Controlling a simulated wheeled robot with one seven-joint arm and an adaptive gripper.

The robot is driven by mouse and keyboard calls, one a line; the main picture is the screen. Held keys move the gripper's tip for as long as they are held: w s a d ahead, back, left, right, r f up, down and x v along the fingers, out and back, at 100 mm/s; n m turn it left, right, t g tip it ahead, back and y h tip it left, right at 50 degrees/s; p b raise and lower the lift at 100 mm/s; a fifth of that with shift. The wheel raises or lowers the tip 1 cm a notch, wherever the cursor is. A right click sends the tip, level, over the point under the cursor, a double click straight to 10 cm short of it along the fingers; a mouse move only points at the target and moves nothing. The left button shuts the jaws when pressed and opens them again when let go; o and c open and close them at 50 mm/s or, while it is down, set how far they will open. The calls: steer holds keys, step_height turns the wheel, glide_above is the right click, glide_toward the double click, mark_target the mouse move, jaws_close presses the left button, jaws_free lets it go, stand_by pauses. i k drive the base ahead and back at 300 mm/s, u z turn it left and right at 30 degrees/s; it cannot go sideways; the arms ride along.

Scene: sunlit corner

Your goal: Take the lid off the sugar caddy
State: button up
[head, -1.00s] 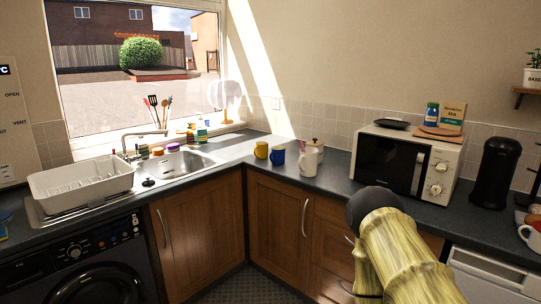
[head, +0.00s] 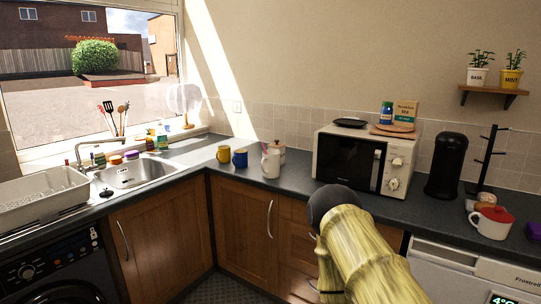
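A small pale canister with a brown wooden-looking lid (head: 278,147) stands on the counter left of the microwave, and it looks like the sugar caddy. Its lid appears to be on. A white mug or jug (head: 270,163) stands in front and hides much of its body. No label is readable at this size. My arm rises at the bottom centre-right of the head view, with a dark rounded joint at its top. My gripper is out of the picture.
Yellow mug (head: 224,153) and blue mug (head: 240,158) stand left of the canister. The microwave (head: 360,160) is to its right. A black cylinder (head: 446,166), mug tree (head: 488,160) and red-topped white mug (head: 491,223) stand further right.

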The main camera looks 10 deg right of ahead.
mark_target(275, 144)
steer(key=u, duration=0.35)
steer(key=i, duration=1.75)
steer(key=z, duration=0.45)
